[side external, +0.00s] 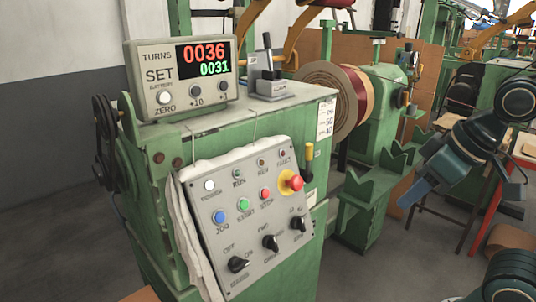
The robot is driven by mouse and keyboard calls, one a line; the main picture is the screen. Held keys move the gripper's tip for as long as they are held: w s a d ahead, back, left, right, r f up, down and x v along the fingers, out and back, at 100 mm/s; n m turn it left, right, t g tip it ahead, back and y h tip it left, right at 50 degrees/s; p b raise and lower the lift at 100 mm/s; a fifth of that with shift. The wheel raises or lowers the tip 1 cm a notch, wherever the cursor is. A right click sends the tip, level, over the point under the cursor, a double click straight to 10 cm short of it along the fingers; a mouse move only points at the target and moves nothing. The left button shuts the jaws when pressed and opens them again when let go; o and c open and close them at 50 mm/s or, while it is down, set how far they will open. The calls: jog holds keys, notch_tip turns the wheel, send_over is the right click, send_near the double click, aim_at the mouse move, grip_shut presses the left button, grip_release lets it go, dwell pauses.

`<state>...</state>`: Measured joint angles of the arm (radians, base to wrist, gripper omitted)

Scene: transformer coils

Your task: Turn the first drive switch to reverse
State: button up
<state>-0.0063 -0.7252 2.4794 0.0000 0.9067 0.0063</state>
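A tilted grey control panel (225,240) is on the front of the green machine. Three black rotary knobs run along its lower part: a left knob (238,264) under lettering that looks like OFF and ON, a middle knob (270,243), and a right knob (297,223). The lettering by the middle and right knobs is too small to read surely, so I cannot tell which is the first drive switch. My gripper (408,196) is at the right, pointing down and left, well apart from the panel. Its finger gap is not clear.
Above the knobs are coloured buttons and a red emergency stop (296,183). A turns counter (185,75) reading 0036 over 0031 and a lever (268,50) stand on top. A wire spool (345,95) and green brackets (375,180) lie between panel and gripper.

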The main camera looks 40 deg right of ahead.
jog(key=g, duration=0.6)
send_over(273, 236)
notch_tip(273, 236, down, 3)
jog(key=shift+d+f, duration=0.1)
jog(key=shift+f, duration=0.1)
jog(key=shift+f, duration=0.1)
notch_tip(273, 236, down, 14)
jog(key=shift+r, duration=0.2)
dwell(0.5)
